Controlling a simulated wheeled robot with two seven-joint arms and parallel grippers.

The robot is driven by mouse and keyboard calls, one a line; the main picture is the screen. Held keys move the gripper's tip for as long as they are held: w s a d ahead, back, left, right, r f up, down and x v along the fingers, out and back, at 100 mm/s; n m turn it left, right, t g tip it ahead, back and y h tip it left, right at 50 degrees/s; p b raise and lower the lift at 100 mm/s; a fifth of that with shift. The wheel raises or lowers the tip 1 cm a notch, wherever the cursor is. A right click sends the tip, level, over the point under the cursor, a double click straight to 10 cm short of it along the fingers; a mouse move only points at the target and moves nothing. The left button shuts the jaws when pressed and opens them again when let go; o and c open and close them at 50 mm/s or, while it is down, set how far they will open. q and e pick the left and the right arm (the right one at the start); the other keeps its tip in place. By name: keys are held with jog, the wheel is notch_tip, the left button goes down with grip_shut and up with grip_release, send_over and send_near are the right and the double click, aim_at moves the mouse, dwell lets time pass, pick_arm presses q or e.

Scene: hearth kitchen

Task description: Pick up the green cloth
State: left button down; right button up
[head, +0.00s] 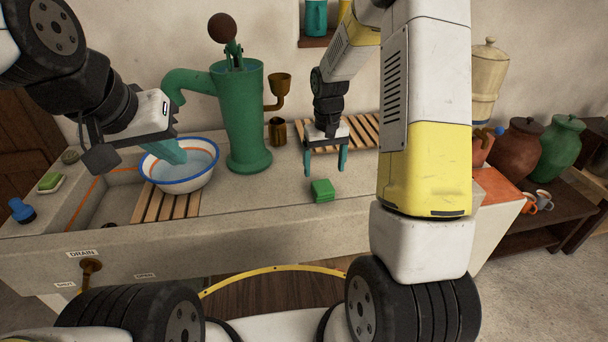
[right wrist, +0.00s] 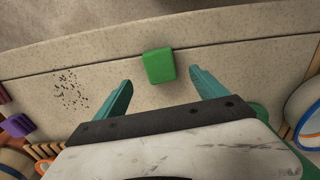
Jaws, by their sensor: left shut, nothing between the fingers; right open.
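The green cloth (head: 323,190) is a small folded block on the stone counter near its front edge. In the right wrist view the cloth (right wrist: 159,66) lies just ahead of the fingertips, roughly centred between them. My right gripper (head: 325,166) is open and empty, with teal fingers pointing down, above and behind the cloth. The same right gripper (right wrist: 160,80) shows its spread fingers in the wrist view, apart from the cloth. My left gripper (head: 172,152) is shut with nothing in it, its fingers over the blue-rimmed basin.
The white basin (head: 180,183) with water stands by the sink on a wooden slat rack (head: 165,209). A tall green pump (head: 240,125) stands left of the cloth. A brass cup (head: 277,132) and another slat rack (head: 365,131) are behind.

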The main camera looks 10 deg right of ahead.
aim_at(323, 185)
jog(key=shift+w+a+f, duration=0.1)
jog(key=shift+f, duration=0.45)
jog(key=f, duration=0.7)
jog(key=shift+w+f, duration=0.2)
jog(key=shift+f, duration=0.05)
jog(key=c, duration=1.4)
jog(key=shift+r, duration=0.1)
